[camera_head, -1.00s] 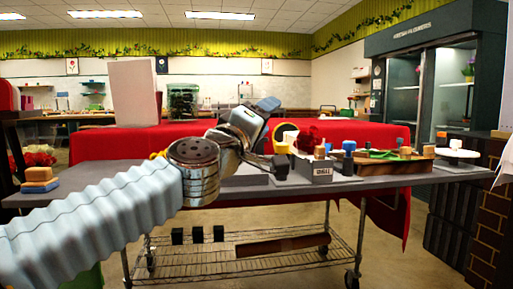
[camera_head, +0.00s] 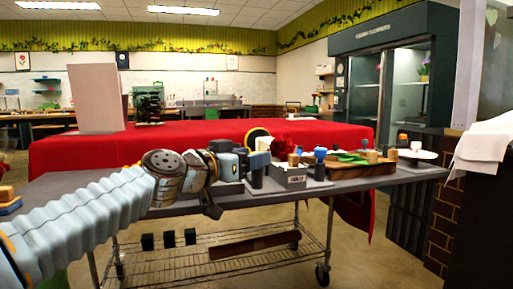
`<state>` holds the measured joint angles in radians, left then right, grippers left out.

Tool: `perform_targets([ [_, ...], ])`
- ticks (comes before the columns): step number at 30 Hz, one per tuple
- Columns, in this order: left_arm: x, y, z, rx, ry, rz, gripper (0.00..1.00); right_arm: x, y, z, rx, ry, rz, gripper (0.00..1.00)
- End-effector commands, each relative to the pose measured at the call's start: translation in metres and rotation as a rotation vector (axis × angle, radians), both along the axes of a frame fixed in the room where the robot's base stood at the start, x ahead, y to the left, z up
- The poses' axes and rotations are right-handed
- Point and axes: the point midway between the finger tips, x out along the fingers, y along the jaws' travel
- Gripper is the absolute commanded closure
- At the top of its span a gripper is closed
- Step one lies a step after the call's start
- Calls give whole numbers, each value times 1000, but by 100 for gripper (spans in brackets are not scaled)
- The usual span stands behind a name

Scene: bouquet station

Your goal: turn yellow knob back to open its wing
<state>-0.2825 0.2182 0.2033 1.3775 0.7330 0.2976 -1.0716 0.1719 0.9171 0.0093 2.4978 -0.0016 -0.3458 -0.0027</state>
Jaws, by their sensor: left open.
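My left arm comes in from the left over the grey table (camera_head: 330,187). My left gripper (camera_head: 261,168) is open at the near middle of the table, left of a small grey labelled box (camera_head: 290,180). A yellow ring-like part with a dark middle (camera_head: 257,133) shows just behind and above the gripper. I cannot tell whether it is the yellow knob. A small yellow bit (camera_head: 136,165) shows behind my forearm, mostly hidden. No wing can be made out clearly. My right gripper is out of view.
A red rose-like flower (camera_head: 284,143), small coloured blocks and a wooden tray (camera_head: 362,171) crowd the table's right half. A white round stand (camera_head: 417,154) is at the right end. A red-draped table (camera_head: 80,150) stands behind. A white panel (camera_head: 96,100) rises at the left.

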Motion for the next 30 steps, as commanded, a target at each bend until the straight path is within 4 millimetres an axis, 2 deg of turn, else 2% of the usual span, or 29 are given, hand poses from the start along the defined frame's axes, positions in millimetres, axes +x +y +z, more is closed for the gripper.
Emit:
perform_targets([
  [6, 17, -15, 1, -2, 1, 0, 43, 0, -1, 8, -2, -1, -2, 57],
  [15, 18, -17, 0, -2, 1, 0, 43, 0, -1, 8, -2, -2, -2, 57],
  [17, 18, -17, 0, -2, 1, 0, 51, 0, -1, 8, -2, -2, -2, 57],
  [25, 18, -16, 0, -2, 1, 0, 92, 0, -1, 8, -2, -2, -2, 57],
  [30, 18, -18, 3, 2, 5, 30, 92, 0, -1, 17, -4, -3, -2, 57],
])
